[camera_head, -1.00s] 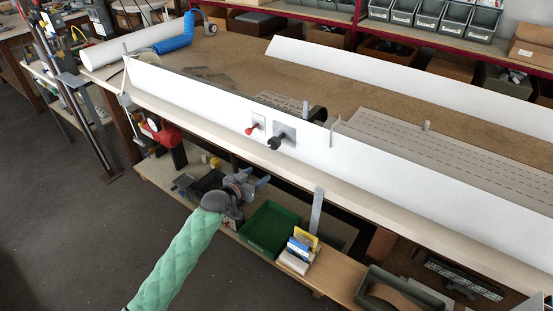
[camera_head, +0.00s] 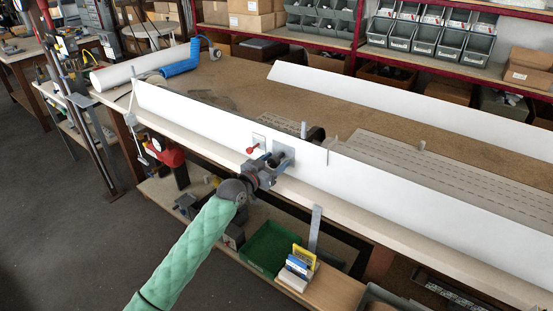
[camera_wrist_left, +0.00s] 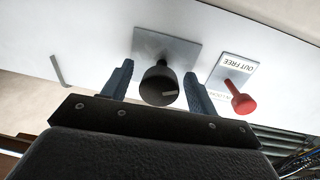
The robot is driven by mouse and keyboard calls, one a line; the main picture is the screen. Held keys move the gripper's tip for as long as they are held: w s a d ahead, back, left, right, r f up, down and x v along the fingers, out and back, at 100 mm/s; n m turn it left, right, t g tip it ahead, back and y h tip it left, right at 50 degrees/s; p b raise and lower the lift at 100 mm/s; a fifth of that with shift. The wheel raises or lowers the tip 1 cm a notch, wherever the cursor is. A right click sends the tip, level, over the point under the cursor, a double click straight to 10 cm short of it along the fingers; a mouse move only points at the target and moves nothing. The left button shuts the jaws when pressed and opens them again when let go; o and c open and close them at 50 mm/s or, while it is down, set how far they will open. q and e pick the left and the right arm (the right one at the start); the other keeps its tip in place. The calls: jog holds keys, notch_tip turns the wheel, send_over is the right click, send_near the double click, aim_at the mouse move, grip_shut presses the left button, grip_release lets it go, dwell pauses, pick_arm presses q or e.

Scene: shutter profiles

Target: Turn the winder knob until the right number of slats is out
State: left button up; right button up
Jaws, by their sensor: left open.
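The black winder knob (camera_head: 275,160) sits on a square grey plate on the front of the long white board. In the left wrist view the knob (camera_wrist_left: 158,86) has a pale line on its face. My left gripper (camera_head: 268,166) is in front of it, open, with one blue-grey finger on each side of the knob; I see gaps between them. A red-knobbed lever (camera_wrist_left: 240,98) stands beside it on a plate whose label reads "OUT FREE". The slatted grey sheet (camera_head: 420,155) lies behind the board. My right gripper is not in view.
A second white board (camera_head: 400,100) runs along the back of the bench. Below the front edge are a green tray (camera_head: 268,250), small boxes (camera_head: 297,265) and an upright metal bar (camera_head: 315,229). A red device (camera_head: 170,157) hangs at the left. The bench behind is mostly clear.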

pick_arm(q)
jog(key=shift+w+d, duration=0.45)
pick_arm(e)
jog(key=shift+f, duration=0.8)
pick_arm(q)
jog(key=shift+c, duration=0.5)
jog(key=c, duration=0.9)
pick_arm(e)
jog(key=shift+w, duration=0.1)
pick_arm(q)
jog(key=shift+n, duration=0.3)
